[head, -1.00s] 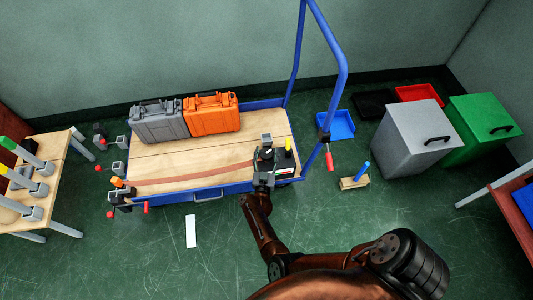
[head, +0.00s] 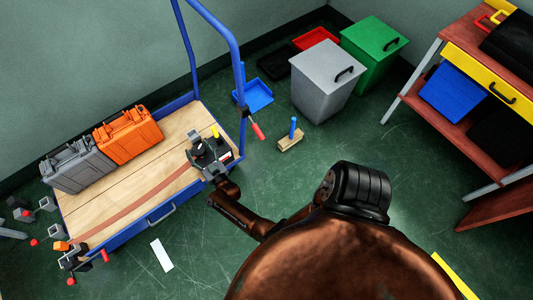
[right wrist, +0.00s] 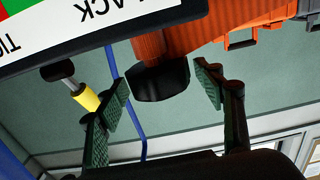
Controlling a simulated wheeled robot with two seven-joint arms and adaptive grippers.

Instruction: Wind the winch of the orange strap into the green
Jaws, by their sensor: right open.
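The strap (head: 138,205), a reddish-brown band, lies across the cart's wooden deck from the near left edge towards the right end. At that end stands a dark winch unit (head: 228,154) with a yellow-topped part; the gripper partly hides it. My right gripper (head: 204,158) is over this unit. In the right wrist view, my open right gripper (right wrist: 165,88) has a black knob (right wrist: 160,82) on an orange-brown shaft between its fingers, with gaps on both sides. My left gripper is not seen.
A grey case (head: 78,167) and an orange case (head: 128,136) stand on the deck's far side. The cart's blue upright frame (head: 240,75) rises beside my gripper. Bins, trays and a red workbench (head: 450,125) stand right. A wooden block (head: 290,140) lies on the floor.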

